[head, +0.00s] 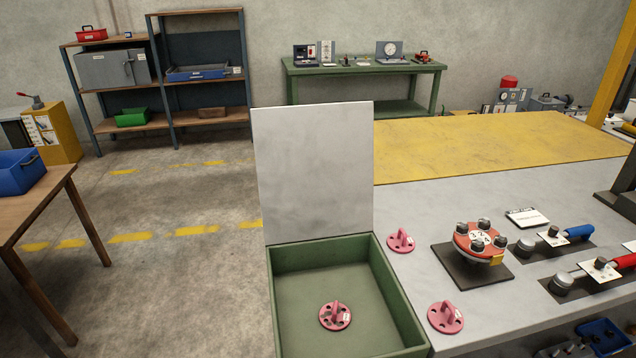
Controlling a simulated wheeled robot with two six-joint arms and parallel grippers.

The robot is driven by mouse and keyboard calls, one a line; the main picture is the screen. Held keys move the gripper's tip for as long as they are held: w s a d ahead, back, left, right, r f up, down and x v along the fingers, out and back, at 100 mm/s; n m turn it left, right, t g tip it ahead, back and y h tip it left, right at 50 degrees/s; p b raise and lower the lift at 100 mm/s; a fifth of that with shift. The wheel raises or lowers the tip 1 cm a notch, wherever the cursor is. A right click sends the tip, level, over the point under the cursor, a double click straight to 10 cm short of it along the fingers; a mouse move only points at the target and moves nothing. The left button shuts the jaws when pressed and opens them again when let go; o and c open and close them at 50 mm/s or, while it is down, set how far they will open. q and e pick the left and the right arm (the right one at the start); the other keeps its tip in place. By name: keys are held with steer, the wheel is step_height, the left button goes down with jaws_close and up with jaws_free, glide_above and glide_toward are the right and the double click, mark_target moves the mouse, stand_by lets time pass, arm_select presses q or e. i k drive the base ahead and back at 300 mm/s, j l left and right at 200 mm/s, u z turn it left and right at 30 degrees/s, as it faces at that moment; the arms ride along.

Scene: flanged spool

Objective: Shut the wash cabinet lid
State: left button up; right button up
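The wash cabinet (407,307) is a green open-topped box at the front edge of the grey workbench. Its pale grey lid (314,170) stands open, about upright, along the box's far edge. A pink flanged part (335,315) with a raised handle lies on the floor inside the box. The front of the box is cut off by the bottom of the view. Neither gripper shows in the head view.
Two more pink flanged parts (400,241) (445,317) lie on the bench (470,265) right of the box. A red flanged spool (480,240) sits on a dark plate, with blue-handled (578,231) and red-handled (625,261) tools beyond. A yellow surface (500,143) lies behind.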

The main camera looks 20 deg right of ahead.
mark_target(315, 162)
steer(key=j+u, duration=0.35)
steer(key=j, duration=0.15)
steer(key=i+j+u, duration=0.15)
steer(key=j+u, duration=0.2)
steer(key=i+j+z, duration=0.2)
steer(key=i+j, duration=0.25)
steer(key=i+j+z, duration=0.2)
steer(key=i+j, duration=0.2)
steer(key=j, duration=0.15)
steer(key=i+z, duration=0.35)
steer(key=i+j+z, duration=0.1)
steer(key=i+z, duration=0.2)
steer(key=i, duration=0.2)
steer(key=i+j+z, duration=0.2)
steer(key=i+z, duration=0.15)
steer(key=i+j+z, duration=0.5)
steer(key=z, duration=0.3)
steer(key=i+j+z, duration=0.2)
steer(key=z, duration=0.25)
steer(key=i+j+z, duration=0.25)
steer(key=z, duration=0.15)
steer(key=i+j+z, duration=0.1)
steer(key=j+z, duration=0.6)
steer(key=z, duration=0.2)
steer(key=i+j, duration=0.05)
